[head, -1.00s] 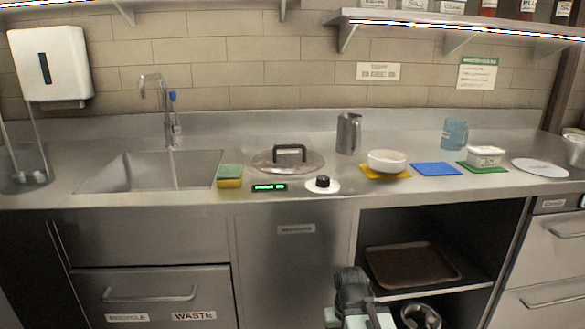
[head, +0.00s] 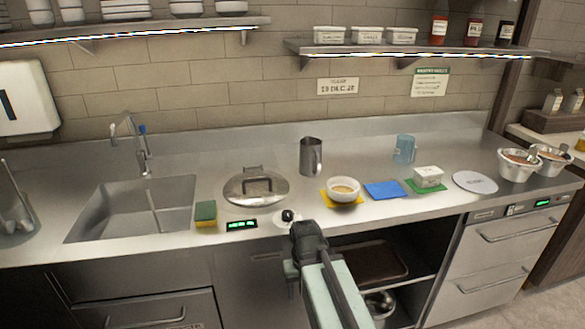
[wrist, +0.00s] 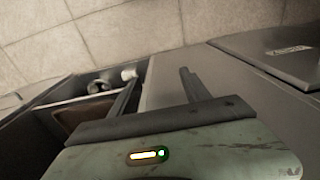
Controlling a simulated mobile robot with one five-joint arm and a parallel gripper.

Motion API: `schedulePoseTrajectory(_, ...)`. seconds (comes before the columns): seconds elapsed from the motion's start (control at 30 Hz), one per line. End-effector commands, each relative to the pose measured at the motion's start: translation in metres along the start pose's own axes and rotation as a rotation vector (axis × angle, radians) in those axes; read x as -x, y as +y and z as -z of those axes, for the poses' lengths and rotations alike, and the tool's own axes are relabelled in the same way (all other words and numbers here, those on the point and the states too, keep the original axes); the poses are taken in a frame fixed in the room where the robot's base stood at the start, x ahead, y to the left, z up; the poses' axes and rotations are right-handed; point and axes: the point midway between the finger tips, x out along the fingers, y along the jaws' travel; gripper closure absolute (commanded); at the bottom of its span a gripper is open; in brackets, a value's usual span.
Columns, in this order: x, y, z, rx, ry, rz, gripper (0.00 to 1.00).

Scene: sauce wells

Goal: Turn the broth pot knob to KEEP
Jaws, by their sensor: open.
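The broth pot's round steel lid (head: 256,188) with its handle sits in the counter, left of centre in the head view. The black knob (head: 288,215) stands on a white dial plate (head: 279,223) at the counter's front edge; its markings are too small to read. A small green-lit display (head: 242,225) lies left of it. My gripper (head: 304,232) is in front of the counter edge, close below and right of the knob in the picture, partly covering the dial's surroundings. In the wrist view my gripper (wrist: 158,90) has its two fingers apart with nothing between them. The knob is not in the wrist view.
A white bowl (head: 343,189) on a yellow mat, a steel pitcher (head: 311,157) and a yellow-green sponge (head: 205,213) are near the pot. The open shelf under the counter holds a brown tray (head: 368,272). The wrist view shows floor tiles (wrist: 60,35) and cabinet fronts.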

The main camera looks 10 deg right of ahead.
Motion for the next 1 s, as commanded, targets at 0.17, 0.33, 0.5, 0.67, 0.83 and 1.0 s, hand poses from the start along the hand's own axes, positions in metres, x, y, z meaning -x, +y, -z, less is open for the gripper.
schedulePoseTrajectory(0.17, 0.123, 0.000, 0.009, -0.006, 0.013, 0.000, 0.45)
schedulePoseTrajectory(0.33, 0.190, -0.019, 0.018, -0.050, 0.022, 0.000, 0.45)
schedulePoseTrajectory(0.5, 0.242, -0.019, 0.033, -0.172, 0.028, 0.001, 0.45)
schedulePoseTrajectory(0.67, 0.279, -0.019, 0.061, -0.483, 0.031, 0.005, 0.45)
schedulePoseTrajectory(0.83, 0.280, -0.018, 0.092, -0.907, 0.028, 0.008, 0.45)
schedulePoseTrajectory(1.0, 0.277, -0.019, 0.124, -1.352, 0.025, 0.009, 0.45)
